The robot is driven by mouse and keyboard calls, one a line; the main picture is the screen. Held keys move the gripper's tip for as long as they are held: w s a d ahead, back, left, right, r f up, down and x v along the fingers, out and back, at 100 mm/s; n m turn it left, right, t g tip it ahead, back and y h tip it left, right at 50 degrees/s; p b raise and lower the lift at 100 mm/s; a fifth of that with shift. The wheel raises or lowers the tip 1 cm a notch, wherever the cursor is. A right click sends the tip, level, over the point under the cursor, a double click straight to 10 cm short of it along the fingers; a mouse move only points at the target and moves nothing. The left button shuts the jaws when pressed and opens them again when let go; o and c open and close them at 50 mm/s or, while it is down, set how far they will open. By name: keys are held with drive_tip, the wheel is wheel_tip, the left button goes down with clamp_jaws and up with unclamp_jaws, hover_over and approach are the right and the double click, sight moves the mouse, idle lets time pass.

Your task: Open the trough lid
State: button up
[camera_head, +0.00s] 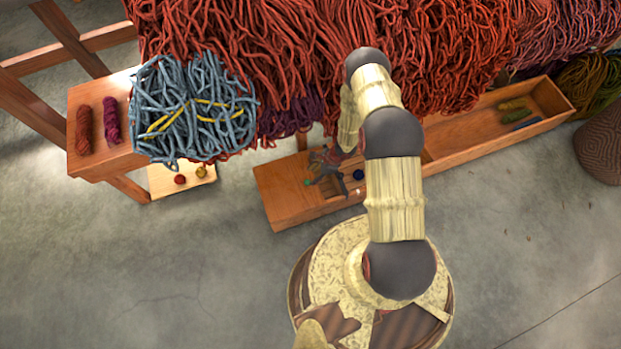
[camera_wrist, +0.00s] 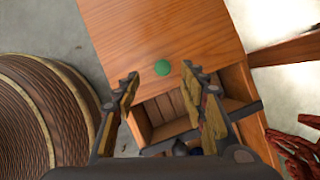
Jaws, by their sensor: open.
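The trough (camera_head: 480,150) is a long wooden box on the floor. A flat wooden lid (camera_head: 285,192) covers its left end; the lid also shows at the top of the wrist view (camera_wrist: 150,30). A round green knob (camera_head: 307,182) sits on the lid near its edge and also shows in the wrist view (camera_wrist: 162,67). My gripper (camera_wrist: 160,76) is open, and the knob appears between its fingertips. I cannot tell how far above the knob they are. In the head view my gripper (camera_head: 328,165) is over the lid's right edge, partly hidden by my arm.
Red skeins (camera_head: 240,40) hang over the back of the trough. A dark blue ball (camera_head: 358,174) shows in the uncovered part. A wooden stand (camera_head: 95,165) with blue yarn (camera_head: 195,110) is at left. A woven basket (camera_head: 603,145) stands at right. Floor in front is clear.

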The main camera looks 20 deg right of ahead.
sight(308, 182)
drive_tip(key=b+x, duration=0.1)
drive_tip(key=x, duration=0.1)
drive_tip(key=b+x, duration=0.1)
drive_tip(key=x, duration=0.2)
drive_tip(key=d+b+x, duration=0.1)
drive_tip(key=x, duration=0.1)
drive_tip(key=shift+w+f, duration=0.15)
drive_tip(key=shift+f, duration=0.45)
drive_tip(key=shift+h, duration=0.3)
drive_tip(key=shift+c, duration=0.7)
clamp_jaws()
